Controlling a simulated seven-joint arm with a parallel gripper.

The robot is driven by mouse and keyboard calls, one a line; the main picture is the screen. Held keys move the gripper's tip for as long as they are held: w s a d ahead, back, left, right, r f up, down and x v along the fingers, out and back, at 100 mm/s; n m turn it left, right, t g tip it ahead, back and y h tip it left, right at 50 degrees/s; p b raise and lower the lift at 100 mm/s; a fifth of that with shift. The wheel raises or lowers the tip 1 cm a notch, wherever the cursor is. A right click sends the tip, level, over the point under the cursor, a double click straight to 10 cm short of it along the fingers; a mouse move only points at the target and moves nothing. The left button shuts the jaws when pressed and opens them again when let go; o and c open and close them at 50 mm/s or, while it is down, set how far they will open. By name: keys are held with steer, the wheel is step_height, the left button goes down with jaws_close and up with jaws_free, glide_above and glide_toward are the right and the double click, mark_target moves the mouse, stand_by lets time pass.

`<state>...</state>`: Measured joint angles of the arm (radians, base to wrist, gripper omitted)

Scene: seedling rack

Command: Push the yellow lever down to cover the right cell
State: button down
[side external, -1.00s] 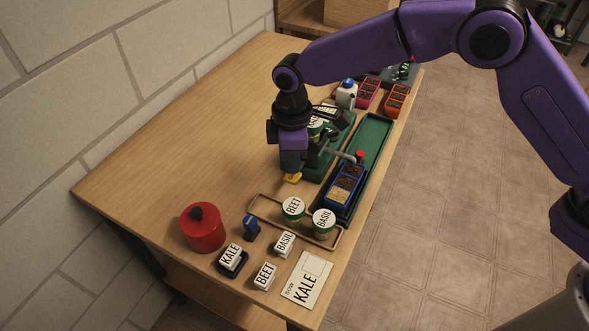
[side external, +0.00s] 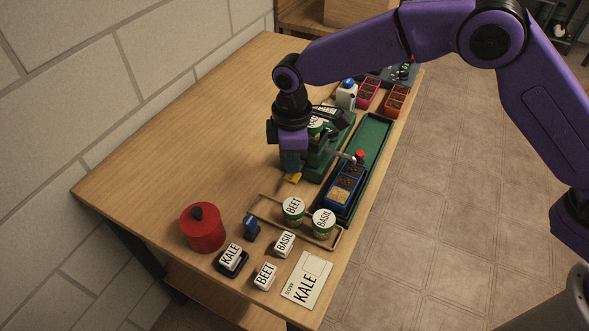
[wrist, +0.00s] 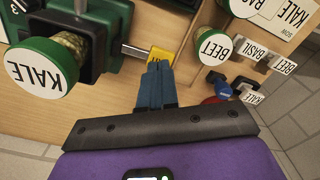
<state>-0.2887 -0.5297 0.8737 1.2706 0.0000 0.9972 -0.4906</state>
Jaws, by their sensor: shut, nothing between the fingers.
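The yellow lever (side external: 293,178) sticks out low at the near left side of the green dispenser (side external: 315,163). In the wrist view the yellow lever (wrist: 161,54) sits on a metal bar, right at my fingertips. My gripper (side external: 290,173) points down with its blue fingers together and empty. The fingertips (wrist: 156,66) appear to touch the lever or overlap it; I cannot tell exact contact. A blue seedling tray (side external: 330,200) with several cells stands at the dispenser's right, its nearest cell pale and the others dark. Whether a cell is covered is too small to tell.
A green channel (side external: 376,134) runs along the right table edge. A wooden holder (side external: 263,217) with BEET (side external: 293,207) and BASIL (side external: 323,220) jars stands in front. A red pot (side external: 203,230), label blocks and a KALE card (side external: 306,280) are nearer. The left tabletop is clear.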

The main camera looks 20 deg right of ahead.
mark_target(294, 176)
steer(key=shift+f, duration=1.6)
steer(key=shift+r, duration=3.75)
steer(key=shift+s+d+r, duration=0.1)
steer(key=shift+d+r, duration=0.05)
steer(key=shift+r, duration=0.05)
steer(key=s+d+r+m, duration=0.1)
steer(key=s+d+r, duration=0.2)
steer(key=s+d, duration=1.1)
steer(key=s+d+r+m, duration=0.1)
steer(key=s+d+r, duration=0.2)
steer(key=s+d, duration=1.2)
steer(key=d, duration=0.4)
steer(key=shift+d, duration=0.15)
